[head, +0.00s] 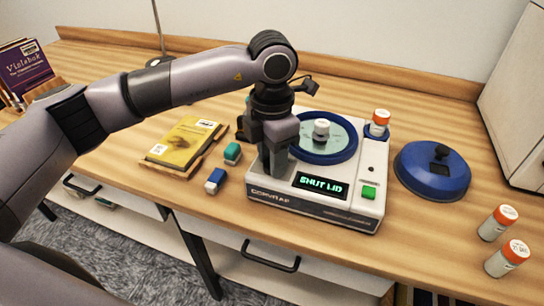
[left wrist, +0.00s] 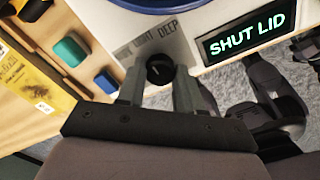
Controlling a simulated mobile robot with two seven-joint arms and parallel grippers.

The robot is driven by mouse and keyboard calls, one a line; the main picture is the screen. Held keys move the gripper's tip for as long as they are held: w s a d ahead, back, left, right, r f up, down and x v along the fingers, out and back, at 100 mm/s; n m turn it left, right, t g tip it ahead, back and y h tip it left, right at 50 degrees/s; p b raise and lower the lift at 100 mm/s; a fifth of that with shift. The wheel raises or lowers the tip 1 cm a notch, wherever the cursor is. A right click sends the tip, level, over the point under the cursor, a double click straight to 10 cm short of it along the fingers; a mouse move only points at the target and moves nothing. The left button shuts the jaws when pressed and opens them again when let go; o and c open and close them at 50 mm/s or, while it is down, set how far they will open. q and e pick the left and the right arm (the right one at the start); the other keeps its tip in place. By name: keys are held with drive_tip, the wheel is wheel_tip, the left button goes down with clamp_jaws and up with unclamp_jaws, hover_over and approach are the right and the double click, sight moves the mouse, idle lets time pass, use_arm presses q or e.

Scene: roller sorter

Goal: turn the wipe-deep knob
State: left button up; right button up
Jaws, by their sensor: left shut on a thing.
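The white machine (head: 335,211) stands on the wooden counter, its display (head: 321,185) reading "SHUT LID". The black wipe-deep knob (left wrist: 159,68) is on its top panel, by a printed label of which "DEEP" is legible. My left gripper (head: 275,165) points down over the machine's left front corner. In the left wrist view its fingers (left wrist: 160,92) are on both sides of the knob and shut on it. The knob is hidden behind the gripper in the head view. My right gripper is not in view in the head view.
A blue-rimmed round bowl (head: 321,158) holds a white vial. An orange-capped vial (head: 379,122) stands at the back right of the machine. A blue lid (head: 432,172) lies right, and two vials (head: 497,223) stand front right. Two small blocks (head: 215,181) and a yellow book (head: 183,142) are left.

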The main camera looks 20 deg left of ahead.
use_arm(q)
drive_tip(key=n+b, duration=0.1)
drive_tip(key=n, duration=0.2)
drive_tip(key=shift+n+b, duration=1)
drive_tip(key=shift+n, duration=1.3)
drive_tip(key=o, duration=1)
drive_tip(key=shift+o, duration=0.2)
drive_tip(key=shift+r, duration=3.65)
drive_tip(key=shift+s+f, duration=0.1)
